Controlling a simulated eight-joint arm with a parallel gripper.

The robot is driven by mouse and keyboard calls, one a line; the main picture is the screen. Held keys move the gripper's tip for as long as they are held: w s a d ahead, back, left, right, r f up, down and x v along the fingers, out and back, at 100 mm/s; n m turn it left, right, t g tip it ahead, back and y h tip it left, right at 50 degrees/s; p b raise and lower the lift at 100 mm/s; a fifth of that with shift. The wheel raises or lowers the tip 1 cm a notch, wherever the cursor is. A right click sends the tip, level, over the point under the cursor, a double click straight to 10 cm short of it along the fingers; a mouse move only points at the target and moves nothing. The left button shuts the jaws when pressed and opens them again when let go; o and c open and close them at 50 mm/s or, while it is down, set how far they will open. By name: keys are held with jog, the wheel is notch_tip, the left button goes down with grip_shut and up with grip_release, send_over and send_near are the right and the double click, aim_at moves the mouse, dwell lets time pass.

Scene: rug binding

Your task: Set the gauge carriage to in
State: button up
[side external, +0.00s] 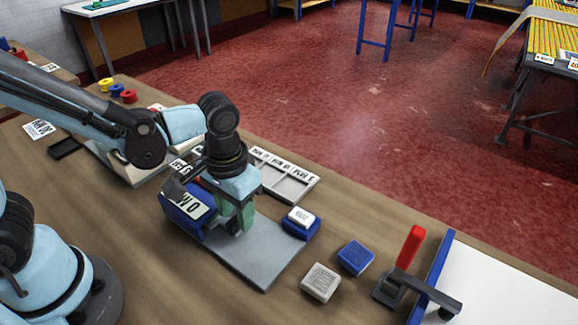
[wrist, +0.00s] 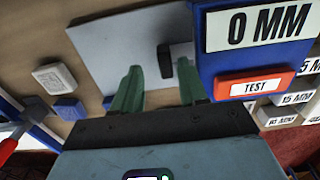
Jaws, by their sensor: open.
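The gauge is a blue housing (wrist: 207,62) with a white "0 MM" display (wrist: 262,24) and a red "TEST" button (wrist: 255,85). It stands on a grey plate (side external: 262,262), and its blue side (side external: 185,214) also shows in the side view. A small dark upright bar (wrist: 165,62), seemingly the carriage's grip, sits on the plate beside the housing. My gripper (wrist: 159,68) is open, its green fingers pointing at the plate on either side of the bar in the picture. No contact is visible. In the side view my gripper (side external: 235,224) is low over the plate and hides part of the gauge.
A blue block (side external: 355,258), a grey-white block (side external: 321,282) and a white-topped blue block (side external: 301,220) lie right of the plate. A labelled tray (side external: 288,184) is behind. A red-handled clamp (side external: 408,250) stands at right by a blue-edged white board (side external: 500,290).

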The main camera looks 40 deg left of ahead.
notch_tip(320, 180, up, 10)
jog(key=a+t, duration=0.7)
jog(key=a, duration=0.4)
jog(key=shift+w+r+g, duration=1.75)
jog(key=shift+w+g, duration=0.85)
jog(key=shift+g, duration=0.7)
jog(key=s+d+f, duration=0.3)
jog(key=s+d, duration=0.2)
jog(key=d, duration=0.7)
notch_tip(320, 180, down, 11)
jog(key=shift+s+r, duration=0.1)
jog(key=shift+r, duration=0.05)
jog(key=shift+f, duration=0.7)
jog(key=shift+a, duration=1.2)
jog(key=shift+d, duration=1.1)
jog(key=shift+d+r, duration=0.1)
jog(key=shift+r, duration=0.2)
notch_tip(320, 180, up, 12)
jog(key=w+a+r, duration=0.1)
jog(key=w+a, duration=0.1)
jog(key=a, duration=0.4)
jog(key=w+a+r, duration=0.1)
jog(key=w+a, duration=0.2)
jog(key=a, duration=0.2)
jog(key=shift+a+r, duration=0.3)
jog(key=shift+a, duration=0.05)
